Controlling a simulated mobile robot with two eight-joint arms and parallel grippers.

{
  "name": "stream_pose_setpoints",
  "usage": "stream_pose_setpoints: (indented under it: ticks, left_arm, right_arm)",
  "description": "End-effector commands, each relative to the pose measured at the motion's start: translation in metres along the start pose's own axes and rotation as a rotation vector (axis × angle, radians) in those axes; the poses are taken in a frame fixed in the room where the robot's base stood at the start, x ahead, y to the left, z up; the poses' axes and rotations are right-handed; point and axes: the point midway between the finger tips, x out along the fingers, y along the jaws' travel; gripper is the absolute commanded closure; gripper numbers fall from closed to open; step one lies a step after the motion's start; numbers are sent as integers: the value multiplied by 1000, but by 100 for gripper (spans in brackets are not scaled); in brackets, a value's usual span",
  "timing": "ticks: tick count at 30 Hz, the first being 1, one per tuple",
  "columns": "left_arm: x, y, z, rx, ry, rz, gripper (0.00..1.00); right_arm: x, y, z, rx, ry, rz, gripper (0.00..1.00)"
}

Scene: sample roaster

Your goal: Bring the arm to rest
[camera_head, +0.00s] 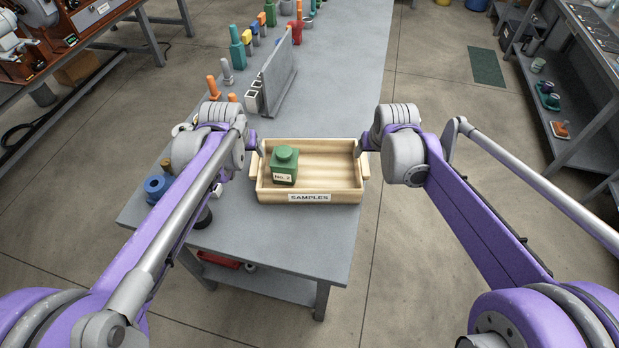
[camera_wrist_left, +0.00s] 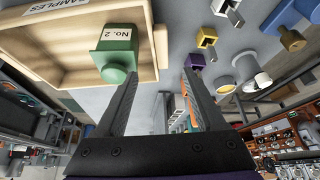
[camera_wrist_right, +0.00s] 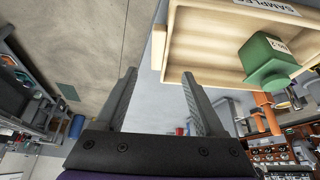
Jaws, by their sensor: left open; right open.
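A wooden tray (camera_head: 335,176) labelled SAMPLES sits on the grey table near its front end. A green container (camera_head: 285,170) labelled No. 2 stands inside it on the left. My left gripper (camera_head: 256,147) is open at the tray's left handle. The left wrist view shows its spread fingers (camera_wrist_left: 162,75) empty, with the handle (camera_wrist_left: 161,46) just past the tips. My right gripper (camera_head: 359,148) is open at the tray's right handle. The right wrist view shows its fingers (camera_wrist_right: 158,75) apart, near the other handle (camera_wrist_right: 158,46). I cannot tell whether either gripper touches the tray.
The table (camera_head: 345,90) is clear behind the tray to the right. Open floor lies right of the table.

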Motion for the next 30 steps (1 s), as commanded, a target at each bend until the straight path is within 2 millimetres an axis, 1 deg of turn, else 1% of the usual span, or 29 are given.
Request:
stream_pose_setpoints:
  ticks: [1,4,18,21,23,26,29,30]
  left_arm:
    - [0,0,0,0,0,0,29]
    - [0,0,0,0,0,0,29]
    - [0,0,0,0,0,0,29]
    - [-4,-1,4,0,0,0,29]
    - [-10,-2,12,-1,1,0,29]
    - [-28,-5,38,-1,2,0,29]
    - [-50,-9,78,-2,4,0,29]
    - [-58,-10,96,-1,6,0,29]
  right_arm:
    - [-4,0,0,0,0,0,29]
    - [-7,0,0,0,0,0,29]
    - [-7,0,0,0,0,0,29]
    - [-11,1,4,0,0,0,29]
    - [-17,2,12,1,1,0,29]
    - [-36,5,38,2,2,0,29]
    - [-58,9,78,2,4,0,29]
    - [-65,10,96,2,5,0,29]
